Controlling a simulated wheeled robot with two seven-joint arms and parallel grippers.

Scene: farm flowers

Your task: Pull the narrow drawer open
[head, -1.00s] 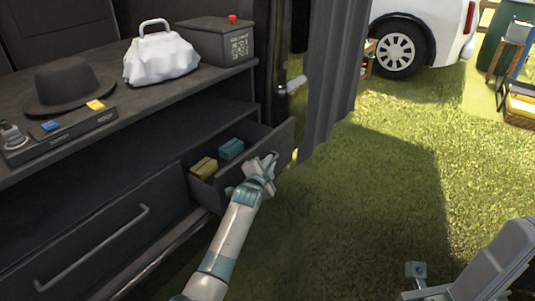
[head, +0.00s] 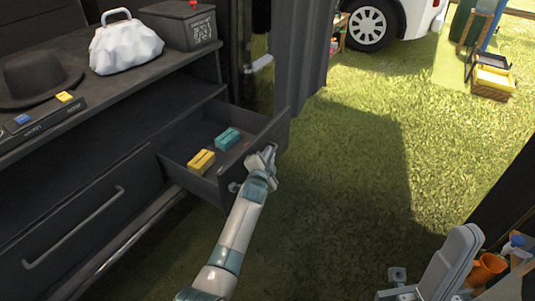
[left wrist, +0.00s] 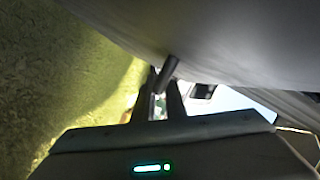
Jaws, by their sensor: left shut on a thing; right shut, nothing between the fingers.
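The narrow drawer (head: 212,180) stands open at the right end of the dark cabinet in the head view. Its front panel sticks out over the grass. My left gripper (head: 264,158) is at that front panel, shut on the drawer's handle. In the left wrist view the dark handle bar (left wrist: 166,74) sits between the fingertips, below the blurred grey front. Most of the handle is hidden by the gripper in the head view. A yellow box (head: 201,161) and a teal box (head: 228,139) lie inside the drawer. My right gripper (head: 462,242) is at the lower right, shut and empty, away from the cabinet.
A wide drawer with a long bar handle (head: 75,228) is shut at the left. A hat (head: 38,80), a white bag (head: 125,45) and a dark box (head: 180,25) stand on top. Grass (head: 350,150) in front is free. Orange pots (head: 487,268) are at lower right.

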